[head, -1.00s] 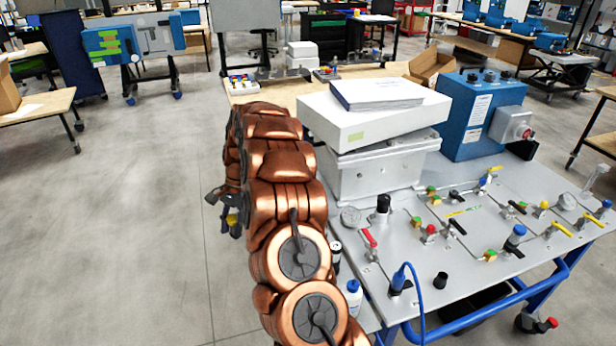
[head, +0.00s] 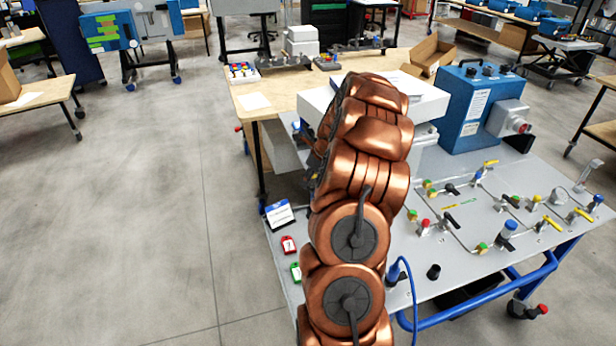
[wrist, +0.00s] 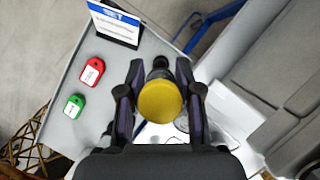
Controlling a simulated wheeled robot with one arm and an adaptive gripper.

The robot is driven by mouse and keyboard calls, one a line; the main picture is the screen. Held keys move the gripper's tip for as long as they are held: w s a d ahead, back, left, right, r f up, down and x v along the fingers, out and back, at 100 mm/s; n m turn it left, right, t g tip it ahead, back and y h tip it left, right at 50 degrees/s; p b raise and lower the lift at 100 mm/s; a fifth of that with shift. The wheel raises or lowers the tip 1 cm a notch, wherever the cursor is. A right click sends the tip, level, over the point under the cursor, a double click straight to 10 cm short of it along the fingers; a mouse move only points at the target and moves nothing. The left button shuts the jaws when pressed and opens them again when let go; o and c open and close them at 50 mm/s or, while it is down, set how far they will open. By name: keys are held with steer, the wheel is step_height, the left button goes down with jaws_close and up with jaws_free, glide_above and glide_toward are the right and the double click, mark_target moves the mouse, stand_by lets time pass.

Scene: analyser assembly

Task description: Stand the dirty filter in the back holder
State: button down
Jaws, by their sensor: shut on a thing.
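My gripper (wrist: 160,76) shows in the wrist view, its two dark fingers closed on either side of a thing with a round yellow end (wrist: 160,101). This held thing appears to be the dirty filter; its dark part shows between the fingertips, beyond the yellow end. The gripper is over the grey bench top, and I cannot tell how high. In the head view my copper arm covers the gripper and the filter. I cannot make out the back holder for certain in either view.
A sign card (head: 280,214), a red tag (head: 289,244) and a green tag (head: 296,271) are on the bench's left edge. A large white box (head: 426,104) and blue unit (head: 478,112) stand behind. Valves and a black cap (head: 433,271) are at the right.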

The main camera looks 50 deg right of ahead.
steer(key=shift+f+b, duration=1.95)
steer(key=shift+f, duration=1.4)
steer(key=shift+r+p, duration=0.1)
steer(key=shift+p, duration=0.2)
steer(key=shift+p, duration=0.3)
steer(key=shift+f+p, duration=0.35)
steer(key=shift+f, duration=0.8)
stand_by(0.3)
steer(key=c, duration=0.7)
jaws_free()
steer(key=v, duration=1.2)
